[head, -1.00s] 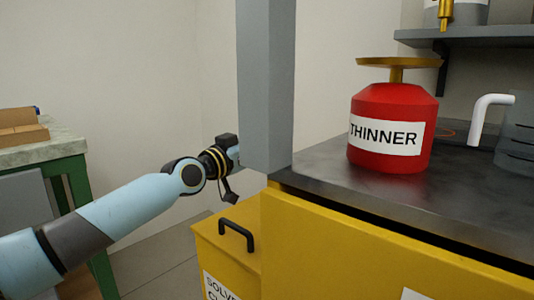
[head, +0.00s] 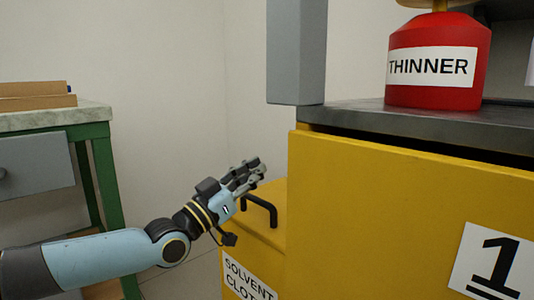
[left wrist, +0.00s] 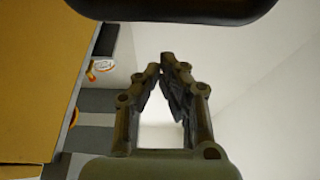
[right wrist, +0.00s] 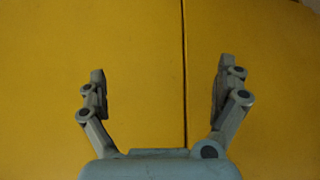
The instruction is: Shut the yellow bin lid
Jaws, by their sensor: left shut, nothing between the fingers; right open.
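The yellow bin stands left of the yellow cabinet in the head view, with a "SOLVENT CLOTHS" label (head: 248,280) on its front, partly cut off. Its yellow lid (head: 252,227) carries a black handle (head: 270,208). The lid looks down on the bin, with no clear gap visible, but I cannot tell whether it is fully shut. My left gripper (head: 256,167) is shut and empty, just above the handle; its fingertips meet in the left wrist view (left wrist: 160,65). My right gripper (right wrist: 161,72) is open and empty in front of a yellow surface with a vertical seam.
The yellow cabinet (head: 380,205) with a dark top fills the right side. A red thinner can (head: 435,85) stands on it, beside a grey post (head: 297,50). A green-legged bench (head: 105,180) with a drawer stands at the left.

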